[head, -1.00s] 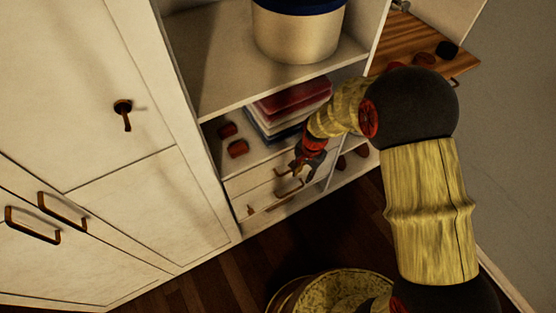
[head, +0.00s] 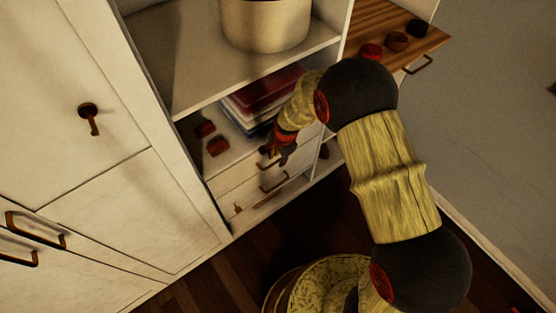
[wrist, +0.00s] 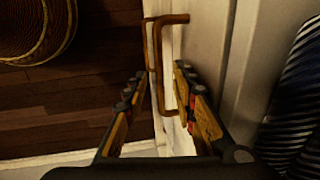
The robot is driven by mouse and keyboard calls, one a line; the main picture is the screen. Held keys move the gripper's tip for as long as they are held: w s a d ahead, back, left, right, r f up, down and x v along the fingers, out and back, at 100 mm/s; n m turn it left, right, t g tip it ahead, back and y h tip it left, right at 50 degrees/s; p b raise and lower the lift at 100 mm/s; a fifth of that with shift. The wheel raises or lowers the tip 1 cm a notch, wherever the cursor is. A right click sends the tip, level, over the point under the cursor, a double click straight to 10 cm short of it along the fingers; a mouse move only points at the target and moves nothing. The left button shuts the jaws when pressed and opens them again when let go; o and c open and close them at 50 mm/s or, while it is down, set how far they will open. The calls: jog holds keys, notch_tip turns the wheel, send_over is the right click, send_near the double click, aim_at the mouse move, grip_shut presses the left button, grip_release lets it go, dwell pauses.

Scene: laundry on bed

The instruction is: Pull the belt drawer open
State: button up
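Two shut white drawers sit one above the other low in the cabinet; the upper drawer (head: 235,179) and lower drawer (head: 262,195) show in the head view. Nothing in view marks which is the belt drawer. My gripper (head: 274,153) is at the upper drawer's front and hides part of it. In the wrist view my gripper (wrist: 160,72) is open, and the nearer brown bar handle (wrist: 162,88) lies between its fingers, nearer the right one. A second handle (wrist: 148,48) shows beyond it. I cannot tell whether a finger touches the handle.
Red rolls (head: 217,146) and folded clothes (head: 262,95) lie on the shelf above the drawers. A round pot (head: 265,25) stands higher. A wooden board (head: 385,45) with several rolls juts out at right. A woven basket (wrist: 35,25) stands on the floor.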

jog(key=shift+f, duration=0.35)
jog(key=shift+c, duration=0.8)
grip_shut()
